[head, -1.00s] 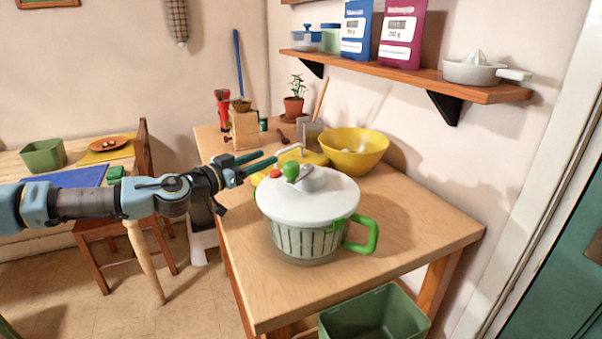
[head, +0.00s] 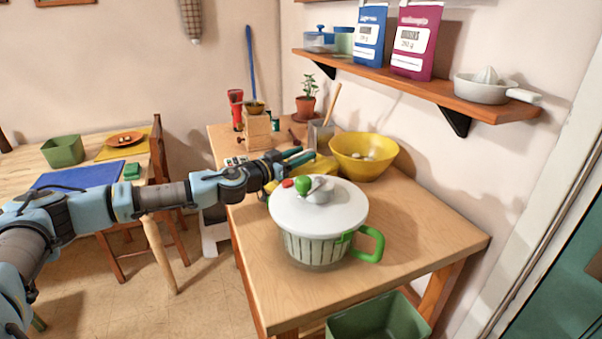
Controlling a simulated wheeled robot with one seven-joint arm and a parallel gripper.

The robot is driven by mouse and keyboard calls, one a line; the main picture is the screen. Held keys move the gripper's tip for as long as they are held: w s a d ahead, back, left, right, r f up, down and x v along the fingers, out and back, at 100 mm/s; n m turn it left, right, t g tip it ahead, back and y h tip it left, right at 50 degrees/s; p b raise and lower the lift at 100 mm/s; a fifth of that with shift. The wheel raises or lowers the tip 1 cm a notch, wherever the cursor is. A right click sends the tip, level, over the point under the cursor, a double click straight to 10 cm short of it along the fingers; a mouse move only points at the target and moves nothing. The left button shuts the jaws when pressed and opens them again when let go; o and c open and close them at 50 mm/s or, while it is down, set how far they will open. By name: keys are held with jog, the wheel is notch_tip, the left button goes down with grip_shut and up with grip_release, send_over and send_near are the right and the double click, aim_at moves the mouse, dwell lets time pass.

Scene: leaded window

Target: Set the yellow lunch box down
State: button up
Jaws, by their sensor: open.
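The yellow lunch box (head: 327,166) sits on the wooden worktable, behind the white-lidded salad spinner and left of the yellow bowl. Most of it is hidden by my gripper and the spinner; its handle cannot be made out. My gripper (head: 302,158) reaches in from the left, with its green fingers open at the lunch box. In this view the fingers overlap the box; whether they touch it cannot be told.
The salad spinner (head: 320,222) with a green handle stands close in front of my gripper. The yellow bowl (head: 372,148), a grey container (head: 321,138) and a wooden grinder (head: 258,132) stand nearby. The worktable's right front (head: 425,225) is clear. A shelf (head: 420,88) overhangs the back.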

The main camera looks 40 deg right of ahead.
grip_shut()
dwell(1.4)
